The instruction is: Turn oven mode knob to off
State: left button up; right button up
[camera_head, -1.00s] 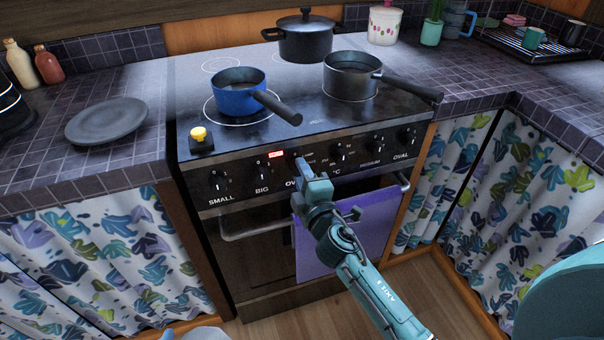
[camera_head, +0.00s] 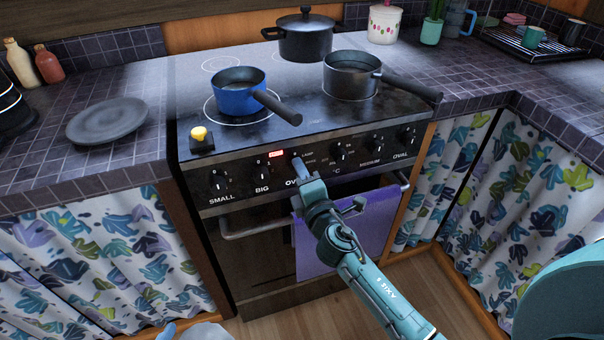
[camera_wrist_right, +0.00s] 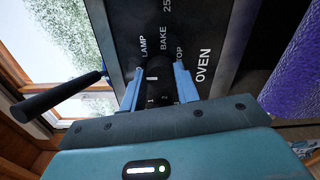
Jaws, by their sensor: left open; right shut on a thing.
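The oven mode knob is a dark knob on the oven's black front panel, above the word OVEN. In the right wrist view the knob (camera_wrist_right: 158,88) sits between my right gripper's two blue fingers (camera_wrist_right: 160,84), which are closed on its sides. LAMP, BAKE and TOP are printed around it. A short white mark shows on it, but I cannot tell which setting it points to. In the head view my right gripper (camera_head: 299,169) covers most of the knob. Only a blue tip of my left gripper (camera_head: 167,331) shows at the bottom edge, open and away from the stove.
Other knobs flank it, including the BIG knob (camera_head: 262,172) and the °C knob (camera_head: 340,150). A purple towel (camera_head: 375,225) hangs on the oven handle (camera_head: 250,231) below.

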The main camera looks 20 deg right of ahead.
jog(key=shift+r, duration=0.15)
jog(key=o, duration=0.6)
pick_arm(q)
jog(key=shift+s+f, duration=0.15)
jog(key=shift+f, duration=0.05)
pick_arm(e)
jog(key=o, duration=0.4)
pick_arm(q)
jog(key=shift+s+a+r+t+b, duration=0.25)
jog(key=shift+a+t+b, duration=0.1)
jog(key=shift+b, duration=0.55)
pick_arm(e)
jog(key=s, duration=1.3)
jog(key=shift+d, duration=0.25)
pick_arm(q)
jog(key=shift+w, duration=0.1)
